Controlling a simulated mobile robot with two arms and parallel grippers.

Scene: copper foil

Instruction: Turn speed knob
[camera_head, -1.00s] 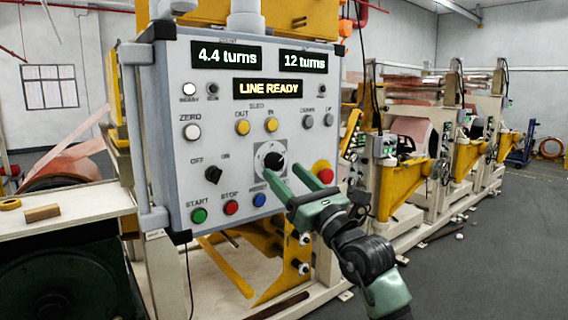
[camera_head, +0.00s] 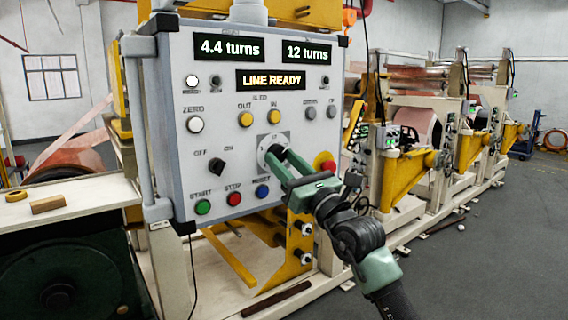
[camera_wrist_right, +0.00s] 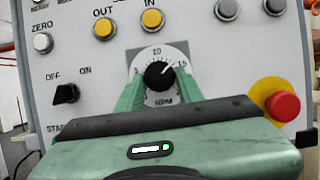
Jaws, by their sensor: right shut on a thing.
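The speed knob is a small black round knob on a white dial plate (camera_head: 264,146) in the middle of the grey control panel (camera_head: 172,110). In the right wrist view the black knob (camera_wrist_right: 159,75) shows, its white mark pointing up and right, near the 15 on the dial. My right gripper (camera_head: 277,154) is shut on the knob, with its green fingers on either side of it. In the head view the fingers hide most of the knob. My left gripper is not in view.
A red emergency button (camera_head: 327,166) on yellow sits just right of my gripper. A black off/on switch (camera_head: 217,166) is left of it. Green, red and blue buttons (camera_head: 262,192) lie below. The displays (camera_head: 270,79) read 4.4 turns, 12 turns and LINE READY.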

